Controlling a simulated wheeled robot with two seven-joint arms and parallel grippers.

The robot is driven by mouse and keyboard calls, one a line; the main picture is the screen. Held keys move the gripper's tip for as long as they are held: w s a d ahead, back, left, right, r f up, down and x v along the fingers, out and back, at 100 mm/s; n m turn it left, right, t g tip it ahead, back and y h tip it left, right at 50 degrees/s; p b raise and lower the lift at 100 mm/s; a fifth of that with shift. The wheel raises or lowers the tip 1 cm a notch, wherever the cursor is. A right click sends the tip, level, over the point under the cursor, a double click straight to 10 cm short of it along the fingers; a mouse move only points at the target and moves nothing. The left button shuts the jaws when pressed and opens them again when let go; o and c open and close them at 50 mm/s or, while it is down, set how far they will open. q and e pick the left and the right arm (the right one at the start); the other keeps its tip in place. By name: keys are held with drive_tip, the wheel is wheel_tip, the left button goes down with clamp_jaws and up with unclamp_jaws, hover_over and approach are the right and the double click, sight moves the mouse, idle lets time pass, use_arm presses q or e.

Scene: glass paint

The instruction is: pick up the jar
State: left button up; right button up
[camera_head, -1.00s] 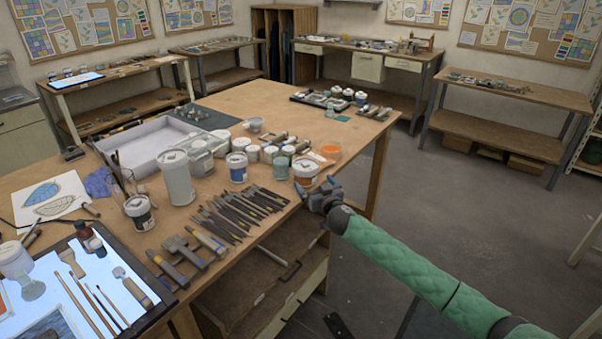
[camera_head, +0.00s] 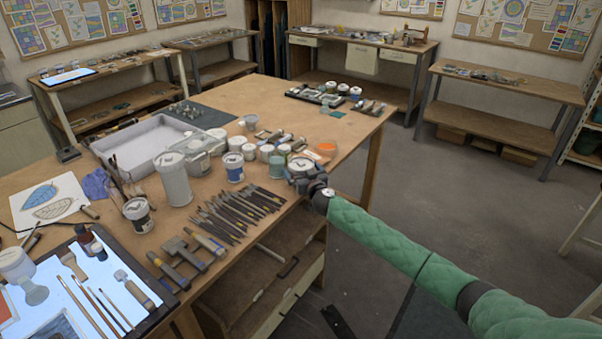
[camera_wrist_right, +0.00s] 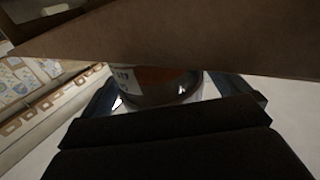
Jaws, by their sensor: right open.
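A white-lidded jar (camera_head: 301,164) stands upright near the right edge of the wooden table, with its lower part hidden behind my gripper. My right gripper (camera_head: 308,182) is at the jar's near side, low by the table edge. My left gripper is not in view.
A green jar (camera_head: 277,167), an orange-topped tub (camera_head: 326,149) and several white-lidded jars stand close by. Several dark tools (camera_head: 240,212) lie left of the gripper.

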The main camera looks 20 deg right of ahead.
drive_tip(key=shift+w+f, duration=0.1)
drive_tip(key=shift+w, duration=0.5)
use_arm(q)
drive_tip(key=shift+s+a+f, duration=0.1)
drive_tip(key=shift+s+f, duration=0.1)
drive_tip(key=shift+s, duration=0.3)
use_arm(e)
drive_tip(key=shift+c, duration=0.4)
drive_tip(key=c, duration=0.8)
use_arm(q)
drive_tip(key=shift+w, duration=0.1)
use_arm(e)
drive_tip(key=shift+c, duration=0.3)
drive_tip(key=shift+r, duration=0.2)
